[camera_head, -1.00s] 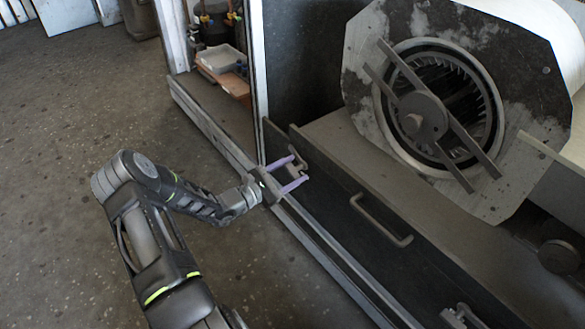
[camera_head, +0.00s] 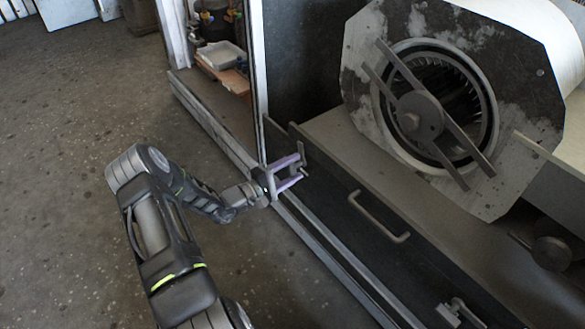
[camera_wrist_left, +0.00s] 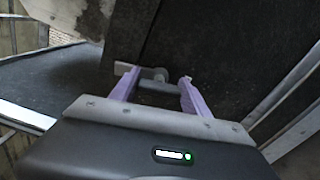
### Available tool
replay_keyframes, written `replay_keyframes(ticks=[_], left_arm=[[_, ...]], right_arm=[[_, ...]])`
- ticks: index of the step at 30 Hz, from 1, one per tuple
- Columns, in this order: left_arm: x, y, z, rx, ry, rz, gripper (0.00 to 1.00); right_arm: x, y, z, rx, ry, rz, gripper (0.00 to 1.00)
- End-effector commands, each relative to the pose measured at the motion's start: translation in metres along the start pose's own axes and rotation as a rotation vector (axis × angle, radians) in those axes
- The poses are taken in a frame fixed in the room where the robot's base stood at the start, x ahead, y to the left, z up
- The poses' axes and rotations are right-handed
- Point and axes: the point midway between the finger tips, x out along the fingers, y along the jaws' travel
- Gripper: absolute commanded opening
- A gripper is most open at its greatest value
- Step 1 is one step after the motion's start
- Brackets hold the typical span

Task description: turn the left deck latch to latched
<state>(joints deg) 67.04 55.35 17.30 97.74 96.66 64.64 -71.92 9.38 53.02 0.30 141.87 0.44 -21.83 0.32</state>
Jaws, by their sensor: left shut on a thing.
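The left deck latch (camera_head: 302,149) is a small grey metal handle at the left end of the dark front panel. My left gripper (camera_head: 301,168) has its purple fingers at this latch. In the left wrist view the grey latch (camera_wrist_left: 155,74) shows between and beyond the fingertips (camera_wrist_left: 158,80), and the jaws are shut on it. The fingers partly hide the latch, so its exact angle is hard to tell. My right gripper is not in view.
A dark panel (camera_head: 330,190) carries a bar handle (camera_head: 378,217) and a second latch (camera_head: 455,312) near the bottom edge. The blower housing (camera_head: 530,90) with its round fan opening stands behind. A metal rail (camera_head: 325,250) runs below. Open floor (camera_head: 70,200) lies at left.

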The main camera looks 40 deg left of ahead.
Motion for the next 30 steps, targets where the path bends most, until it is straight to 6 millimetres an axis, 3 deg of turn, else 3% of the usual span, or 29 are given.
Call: replay_keyframes(ticks=[12, 26, 27, 30], left_arm=[[-0.0002, -0.0020, 0.0002, 0.205, -0.001, -0.001, 0.00], [-0.0004, -0.0023, 0.0003, 0.227, -0.001, -0.002, 0.00], [-0.0004, -0.0023, 0.0003, 0.227, -0.002, -0.002, 0.55], [-0.0004, -0.0022, 0.0002, 0.226, -0.001, -0.002, 0.63]], right_arm=[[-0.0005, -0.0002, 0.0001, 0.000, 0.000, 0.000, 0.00], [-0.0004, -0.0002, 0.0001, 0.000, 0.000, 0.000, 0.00], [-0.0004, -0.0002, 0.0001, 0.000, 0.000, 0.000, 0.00], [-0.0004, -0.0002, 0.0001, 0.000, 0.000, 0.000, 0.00]])
